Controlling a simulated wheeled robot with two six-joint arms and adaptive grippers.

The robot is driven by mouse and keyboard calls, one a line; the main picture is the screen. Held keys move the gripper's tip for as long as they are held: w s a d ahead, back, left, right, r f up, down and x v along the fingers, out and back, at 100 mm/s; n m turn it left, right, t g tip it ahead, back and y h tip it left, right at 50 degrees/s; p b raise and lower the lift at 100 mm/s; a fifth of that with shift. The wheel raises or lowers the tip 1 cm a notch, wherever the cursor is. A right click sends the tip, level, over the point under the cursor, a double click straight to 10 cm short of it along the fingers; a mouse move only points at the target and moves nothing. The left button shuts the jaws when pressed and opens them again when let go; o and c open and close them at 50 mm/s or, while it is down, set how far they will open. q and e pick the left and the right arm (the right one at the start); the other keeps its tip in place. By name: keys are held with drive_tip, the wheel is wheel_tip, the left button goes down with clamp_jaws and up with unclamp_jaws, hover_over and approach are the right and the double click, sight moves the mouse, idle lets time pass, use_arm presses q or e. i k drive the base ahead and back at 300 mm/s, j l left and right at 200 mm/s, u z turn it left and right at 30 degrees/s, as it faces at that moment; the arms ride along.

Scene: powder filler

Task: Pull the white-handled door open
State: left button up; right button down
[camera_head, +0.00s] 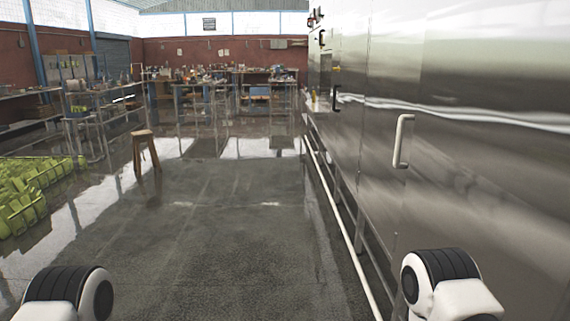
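The white handle (401,141) is an upright white bar on a shiny steel cabinet door (450,175) at the right. The door appears shut, flush with the cabinet front. Parts of my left arm show at the bottom left and parts of my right arm at the bottom right, below the handle and apart from it. Neither gripper shows in this view.
The steel cabinet wall runs along the right side, with a black handle (336,98) farther along. A pale rail (335,205) runs low beside it. A wooden stool (145,150) and green crates (25,195) stand left. The middle floor is clear.

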sight(398, 33)
drive_tip(key=i+j+z, duration=0.15)
drive_tip(key=i+z, duration=0.2)
drive_tip(key=i, duration=0.15)
drive_tip(key=i+j+z, duration=0.75)
drive_tip(key=i, duration=0.25)
drive_tip(key=i+j+z, duration=0.1)
drive_tip(key=j, duration=0.25)
drive_tip(key=i+j+z, duration=0.1)
drive_tip(key=i+j, duration=0.2)
drive_tip(key=i+j+z, duration=0.1)
drive_tip(key=j, duration=0.35)
drive_tip(key=i+j+z, duration=0.15)
drive_tip(key=j, duration=0.2)
drive_tip(key=i, duration=0.05)
